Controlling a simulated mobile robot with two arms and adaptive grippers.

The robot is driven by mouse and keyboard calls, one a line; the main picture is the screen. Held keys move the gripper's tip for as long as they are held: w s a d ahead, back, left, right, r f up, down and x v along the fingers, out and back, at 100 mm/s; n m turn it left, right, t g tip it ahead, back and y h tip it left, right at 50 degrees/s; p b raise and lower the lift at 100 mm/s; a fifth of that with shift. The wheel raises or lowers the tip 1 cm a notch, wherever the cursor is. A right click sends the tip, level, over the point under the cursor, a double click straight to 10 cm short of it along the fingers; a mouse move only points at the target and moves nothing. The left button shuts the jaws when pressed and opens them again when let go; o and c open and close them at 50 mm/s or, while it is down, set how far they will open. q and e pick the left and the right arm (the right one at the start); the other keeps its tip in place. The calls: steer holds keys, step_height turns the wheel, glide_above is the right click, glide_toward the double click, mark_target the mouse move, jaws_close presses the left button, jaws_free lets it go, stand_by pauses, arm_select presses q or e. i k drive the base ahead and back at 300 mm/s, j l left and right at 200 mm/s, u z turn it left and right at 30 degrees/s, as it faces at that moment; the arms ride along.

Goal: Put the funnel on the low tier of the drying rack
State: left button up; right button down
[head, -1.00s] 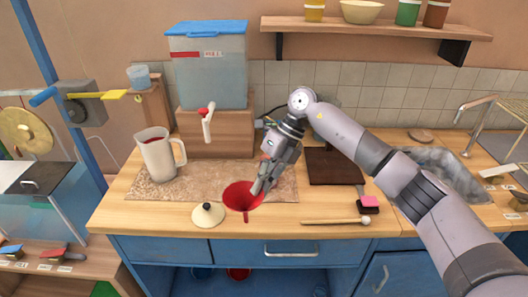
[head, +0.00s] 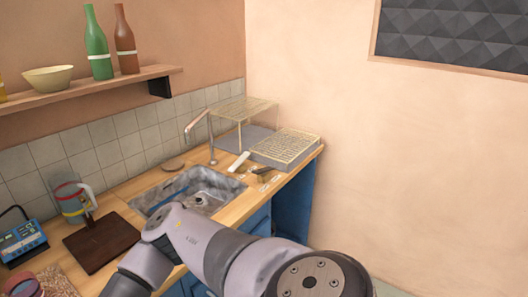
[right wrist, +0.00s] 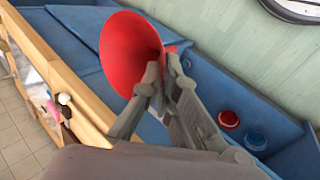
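The red funnel (right wrist: 135,50) shows in the right wrist view, its wide mouth facing the camera's left side. My right gripper (right wrist: 158,85) is shut on the funnel's edge and holds it clear of the counter. The funnel and this gripper are outside the head view, where only my arm shows at the bottom. The drying rack stands at the counter's far right end in the head view. Its low tier (head: 286,148) is a flat slatted grid, empty. Its raised high tier (head: 246,108) is behind and to the left. My left gripper is not in view.
The sink (head: 190,190) with a tap (head: 206,135) lies left of the rack. Small labelled items (head: 262,172) and a white piece (head: 238,161) lie before the rack. A mug (head: 72,203) and dark board (head: 103,242) are at left. A wall closes the right side.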

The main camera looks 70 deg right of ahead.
mark_target(283, 144)
steer(key=k+l+z, duration=0.3)
steer(key=l, duration=1.8)
steer(key=i+l+z, duration=0.1)
steer(key=l+z, duration=0.2)
steer(key=l, duration=1.8)
